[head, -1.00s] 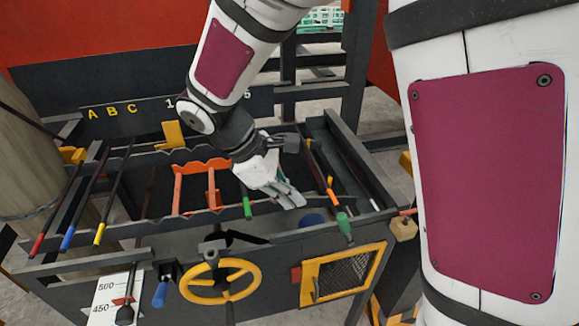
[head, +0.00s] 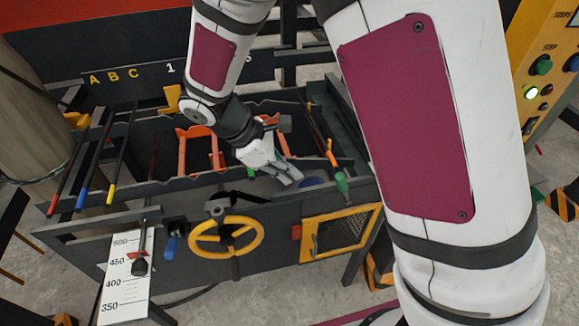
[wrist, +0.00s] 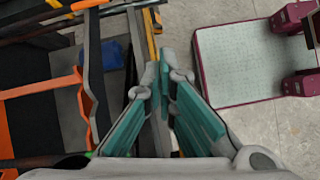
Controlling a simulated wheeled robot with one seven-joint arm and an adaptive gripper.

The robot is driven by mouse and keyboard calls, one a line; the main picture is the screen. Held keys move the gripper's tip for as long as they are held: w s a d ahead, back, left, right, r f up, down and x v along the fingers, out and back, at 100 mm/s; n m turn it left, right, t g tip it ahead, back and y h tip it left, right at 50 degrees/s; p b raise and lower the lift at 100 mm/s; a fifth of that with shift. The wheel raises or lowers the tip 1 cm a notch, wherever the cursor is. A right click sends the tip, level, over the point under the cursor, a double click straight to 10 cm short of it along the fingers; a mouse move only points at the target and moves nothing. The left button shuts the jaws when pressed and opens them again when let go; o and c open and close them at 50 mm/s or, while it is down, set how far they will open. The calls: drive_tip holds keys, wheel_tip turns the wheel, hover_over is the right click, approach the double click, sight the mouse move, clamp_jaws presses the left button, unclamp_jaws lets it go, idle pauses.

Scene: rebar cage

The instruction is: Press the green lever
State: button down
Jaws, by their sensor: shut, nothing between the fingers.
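A green handle (head: 341,183) sticks out at the front right of the dark frame, above the yellow mesh panel in the head view. My gripper (head: 294,178) is to the left of this handle, over the frame's front rail, with a gap between them in the picture. Its teal fingers are shut and empty, and they also show in the wrist view (wrist: 160,80). No green handle can be made out in the wrist view.
An orange-tipped rod (head: 331,150) lies behind the green handle. A yellow handwheel (head: 226,238) and yellow mesh panel (head: 341,235) are on the front. Red, blue and yellow-tipped rods (head: 80,201) stand at the left. A yellow control box (head: 550,70) stands at far right.

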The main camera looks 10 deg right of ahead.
drive_tip(key=s+d+f+p, duration=0.1)
drive_tip(key=d+f+p, duration=0.1)
drive_tip(key=d+f, duration=0.2)
drive_tip(key=shift+d, duration=1.7)
drive_tip(key=shift+s+f, duration=0.1)
